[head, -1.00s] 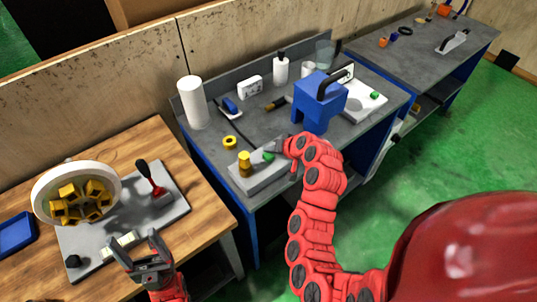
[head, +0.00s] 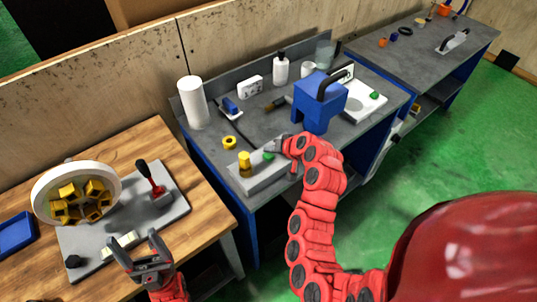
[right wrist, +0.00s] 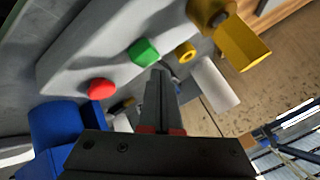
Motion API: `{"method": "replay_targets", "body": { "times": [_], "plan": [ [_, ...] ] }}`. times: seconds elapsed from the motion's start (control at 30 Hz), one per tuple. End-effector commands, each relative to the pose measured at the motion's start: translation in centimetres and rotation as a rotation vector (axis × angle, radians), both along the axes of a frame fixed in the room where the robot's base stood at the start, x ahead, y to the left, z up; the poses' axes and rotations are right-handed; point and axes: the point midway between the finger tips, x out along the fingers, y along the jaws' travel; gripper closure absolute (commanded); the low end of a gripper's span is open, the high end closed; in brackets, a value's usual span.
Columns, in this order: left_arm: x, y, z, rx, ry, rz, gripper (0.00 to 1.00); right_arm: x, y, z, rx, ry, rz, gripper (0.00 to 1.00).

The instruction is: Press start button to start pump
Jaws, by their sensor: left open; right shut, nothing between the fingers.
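The green button (head: 268,156) is on the sloping top of a grey control box (head: 262,177) on the middle bench. In the right wrist view the green button (right wrist: 144,52) is just beyond my fingertips, with a red button (right wrist: 101,89) beside it. The red button is hidden in the head view. My right gripper (head: 276,143) is shut and empty, close over the green button; I cannot tell whether it touches. It also shows in the right wrist view (right wrist: 158,74). My left gripper (head: 133,241) is open and empty over the wooden table.
A yellow part (head: 244,163) stands up from the left end of the control box. A yellow ring (head: 229,142) lies behind it. A blue machine (head: 318,105) stands right of my right gripper, and a white roll (head: 193,103) at the back left of the bench.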

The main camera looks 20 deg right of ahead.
Motion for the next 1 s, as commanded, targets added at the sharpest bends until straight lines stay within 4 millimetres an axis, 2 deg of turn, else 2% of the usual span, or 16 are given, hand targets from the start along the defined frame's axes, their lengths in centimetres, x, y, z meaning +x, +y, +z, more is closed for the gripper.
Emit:
{"method": "replay_targets", "body": {
  "times": [0.3, 0.6, 1.0],
  "plan": [
    [0.0, 0.0, -0.1, 0.0, 0.0, 0.0, 0.26, 0.0, 0.0, -0.1, 0.0, 0.0, 0.0, 1.0],
    [0.0, 0.0, -1.2, 0.0, 0.0, 0.0, 0.26, 0.0, 0.0, -1.0, 0.0, 0.0, 0.0, 1.0],
    [0.0, 0.0, -1.1, 0.0, 0.0, 0.0, 0.26, 0.0, 0.0, -0.9, 0.0, 0.0, 0.0, 1.0]
  ]
}}
